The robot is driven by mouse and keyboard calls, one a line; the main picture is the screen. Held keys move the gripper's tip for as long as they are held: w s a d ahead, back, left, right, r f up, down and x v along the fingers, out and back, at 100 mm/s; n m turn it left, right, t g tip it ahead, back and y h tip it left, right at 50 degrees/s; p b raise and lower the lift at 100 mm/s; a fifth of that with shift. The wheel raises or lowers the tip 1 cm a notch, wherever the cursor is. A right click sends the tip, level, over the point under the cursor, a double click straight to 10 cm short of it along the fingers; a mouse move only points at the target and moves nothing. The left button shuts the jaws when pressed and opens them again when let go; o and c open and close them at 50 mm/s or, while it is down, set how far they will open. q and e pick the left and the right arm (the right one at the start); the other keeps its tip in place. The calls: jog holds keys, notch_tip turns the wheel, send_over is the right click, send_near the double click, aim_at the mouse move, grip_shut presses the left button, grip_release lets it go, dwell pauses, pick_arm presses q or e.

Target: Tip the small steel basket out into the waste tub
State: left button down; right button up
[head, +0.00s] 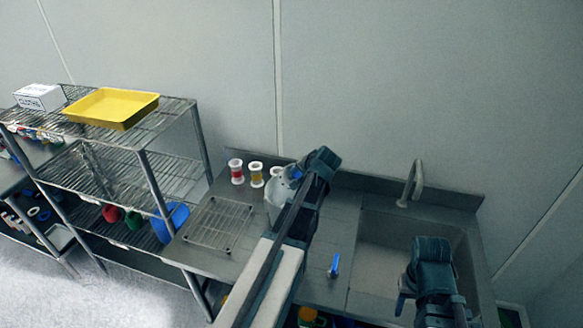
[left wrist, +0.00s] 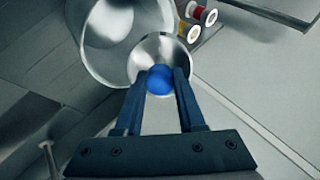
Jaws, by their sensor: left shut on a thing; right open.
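The small steel basket (left wrist: 160,47) shows in the left wrist view as a round shiny steel piece with a blue knob (left wrist: 159,79). My left gripper (left wrist: 160,88) is shut on that knob. In the head view my left gripper (head: 297,172) is at the upper rim of a pale grey tub (head: 277,196), probably the waste tub, on the counter. The tub's wide round mouth (left wrist: 105,40) is beside and behind the basket in the left wrist view. The basket's contents cannot be made out. My right gripper (head: 404,288) is open and apart, over the sink side.
Red, yellow and pale spools (head: 256,174) stand left of the tub. A wire rack (head: 218,224) lies on the counter's left end. A blue-handled item (head: 335,265) is right of my left arm. The sink (head: 385,245) has a tap (head: 411,183). Wire shelves (head: 120,165) hold a yellow tray (head: 112,107).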

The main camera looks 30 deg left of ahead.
pick_arm(q)
jog(key=shift+w+a+r+g+h+p, duration=0.15)
jog(key=shift+r+g+h+p, duration=0.65)
jog(key=shift+p, duration=0.75)
jog(key=shift+f+h+p, duration=0.1)
jog(key=shift+h+p, duration=0.3)
jog(key=shift+h, duration=0.1)
jog(key=shift+f, duration=0.1)
jog(key=r+g+h+p, duration=0.1)
jog(key=p, duration=0.1)
jog(key=shift+r+h+p, duration=0.15)
jog(key=shift+h+p, duration=0.15)
jog(key=shift+p, duration=0.05)
jog(key=shift+w+r+g+h+p, duration=0.1)
jog(key=shift+r+g+h+p, duration=0.25)
jog(key=shift+g+h+p, duration=0.7)
jog(key=shift+h, duration=0.45)
jog(key=shift+s, duration=0.25)
